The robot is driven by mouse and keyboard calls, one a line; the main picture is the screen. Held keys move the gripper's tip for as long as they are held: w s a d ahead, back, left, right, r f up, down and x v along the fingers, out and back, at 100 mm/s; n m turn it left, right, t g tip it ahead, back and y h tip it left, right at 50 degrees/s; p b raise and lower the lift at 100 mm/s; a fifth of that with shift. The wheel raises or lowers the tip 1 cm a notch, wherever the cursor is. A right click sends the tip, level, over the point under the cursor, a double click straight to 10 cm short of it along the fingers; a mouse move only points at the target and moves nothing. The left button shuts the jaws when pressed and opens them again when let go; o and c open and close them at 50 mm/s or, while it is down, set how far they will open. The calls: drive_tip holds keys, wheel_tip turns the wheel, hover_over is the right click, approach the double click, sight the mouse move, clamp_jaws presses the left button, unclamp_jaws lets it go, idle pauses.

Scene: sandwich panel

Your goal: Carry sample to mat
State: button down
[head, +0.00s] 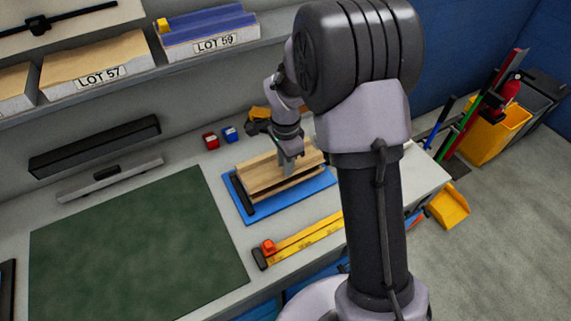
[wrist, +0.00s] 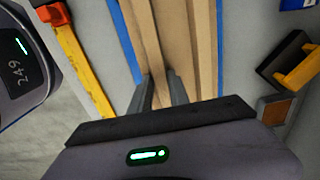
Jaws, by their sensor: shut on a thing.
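The sample, a long pale wooden panel piece (head: 262,184), lies lengthwise over the blue mat or board (head: 287,207) on the bench. My gripper (head: 289,167) is above it, pointing down, with its jaws shut on a raised light strip of the sample. In the wrist view the two grey fingertips (wrist: 160,92) stand on either side of that strip of the sample (wrist: 163,35). I cannot tell whether the sample touches the blue surface. A large dark green mat (head: 130,250) lies flat and empty on the bench to the left.
A yellow level or rule (head: 305,240) with an orange end lies in front of the blue board. Small red (head: 211,141) and blue (head: 230,134) blocks stand behind. A metal straightedge (head: 110,180) lies behind the green mat. A shelf with LOT 57 (head: 100,75) and LOT 59 (head: 212,43) hangs above.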

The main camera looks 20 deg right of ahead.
sight(282, 169)
drive_tip(key=shift+r+p, duration=1.5)
drive_tip(key=shift+r, duration=1)
drive_tip(key=shift+s+a+f, duration=0.1)
drive_tip(key=shift+a, duration=0.5)
drive_tip(key=s+a+b, duration=0.2)
drive_tip(key=a, duration=0.8)
drive_tip(key=shift+s+a+b, duration=0.25)
drive_tip(key=shift+s+b, duration=0.15)
drive_tip(key=s+a+b, duration=0.1)
drive_tip(key=s+a, duration=0.2)
drive_tip(key=a, duration=0.8)
drive_tip(key=shift+a+b, duration=0.3)
drive_tip(key=shift+a, duration=0.05)
